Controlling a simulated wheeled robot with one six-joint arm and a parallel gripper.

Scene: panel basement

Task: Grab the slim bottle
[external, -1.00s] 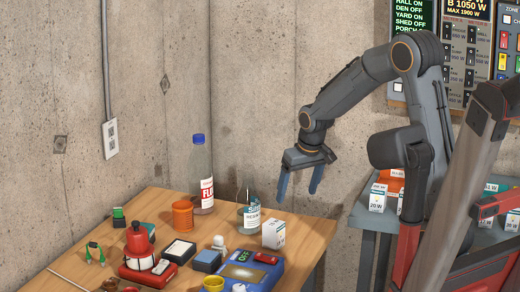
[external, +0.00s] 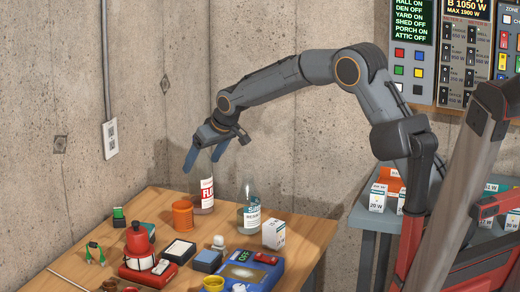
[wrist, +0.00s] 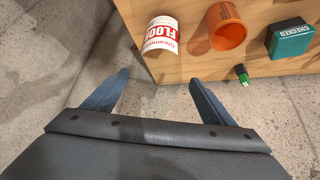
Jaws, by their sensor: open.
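The slim bottle (external: 207,193), with a red and white label, stands upright at the back of the wooden table. Its blue cap and top are hidden behind my gripper (external: 202,164) in the external view. In the wrist view, the bottle's label (wrist: 162,36) lies just beyond the fingertips, a little above the middle of the gap between them. My gripper (wrist: 158,78) is open and empty, with its fingers pointing down toward the bottle. I cannot tell how far apart the fingers and the bottle are in depth.
An orange cup (external: 182,214) stands close left of the bottle. A clear wider bottle (external: 250,212) stands to its right, beside a white carton (external: 274,233). A concrete wall rises behind the table.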

